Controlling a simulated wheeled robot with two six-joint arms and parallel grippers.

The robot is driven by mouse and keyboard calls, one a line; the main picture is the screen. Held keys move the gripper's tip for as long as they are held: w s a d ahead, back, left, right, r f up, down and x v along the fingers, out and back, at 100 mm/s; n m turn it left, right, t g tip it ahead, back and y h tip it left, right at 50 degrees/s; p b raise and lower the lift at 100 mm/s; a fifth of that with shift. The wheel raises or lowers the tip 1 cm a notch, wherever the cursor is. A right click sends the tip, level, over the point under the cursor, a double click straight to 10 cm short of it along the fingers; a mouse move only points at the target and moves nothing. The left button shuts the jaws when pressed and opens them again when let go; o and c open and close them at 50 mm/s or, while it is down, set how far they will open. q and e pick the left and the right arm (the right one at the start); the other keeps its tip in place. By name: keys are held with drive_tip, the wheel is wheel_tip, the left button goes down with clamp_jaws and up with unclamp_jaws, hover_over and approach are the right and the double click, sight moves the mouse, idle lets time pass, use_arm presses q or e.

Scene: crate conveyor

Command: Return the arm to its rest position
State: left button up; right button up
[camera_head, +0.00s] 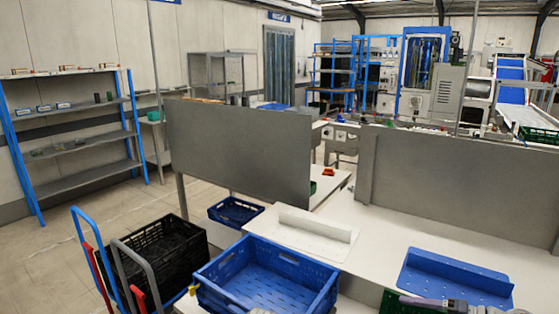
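Part of my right arm with its gripper (432,302) shows at the bottom right edge, low in front of the blue angled plate. Only a small grey piece is in the picture, and its fingers are too small and cut off to tell whether they are open. A small grey piece at the bottom edge by the blue crate (228,260) may belong to my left arm, but no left gripper fingers show. The blue crate looks empty.
A black crate (150,266) and hand trucks with blue and grey frames (88,245) stand at the left. A dark green crate (392,302) is partly visible at the bottom right. Grey panels (240,150) rise behind the white worktop (385,222). A blue angled plate (455,277) lies on it.

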drive_tip(key=a+f+n+g+h, duration=0.1)
drive_tip(key=a+f+g+h, duration=0.1)
drive_tip(key=a+f, duration=0.3)
drive_tip(key=s+a+f+n+g+h, duration=0.1)
drive_tip(key=a+f+n+g+h, duration=0.1)
drive_tip(key=a+f+g+h, duration=0.1)
drive_tip(key=a+f+n+g+h, duration=0.2)
drive_tip(key=a+f+h, duration=0.2)
drive_tip(key=a+f, duration=0.3)
drive_tip(key=shift+s+a+f+h, duration=0.1)
drive_tip(key=shift+s+a+h, duration=0.05)
drive_tip(key=shift+s+h, duration=0.2)
drive_tip(key=shift+s+a+f+n+h, duration=0.15)
drive_tip(key=shift+a+n+h, duration=0.2)
drive_tip(key=shift+h, duration=0.3)
drive_tip(key=shift+s+a+f+n+h, duration=0.1)
drive_tip(key=shift+n+h, duration=0.35)
drive_tip(key=shift+h, duration=0.15)
drive_tip(key=s+a+f+n+g+h+b, duration=0.1)
drive_tip(key=s+a+n, duration=0.2)
drive_tip(key=a, duration=0.7)
drive_tip(key=s, duration=0.2)
drive_tip(key=shift+s+a+f+n, duration=0.2)
drive_tip(key=shift+s+a+n, duration=0.1)
drive_tip(key=shift+s+n, duration=0.1)
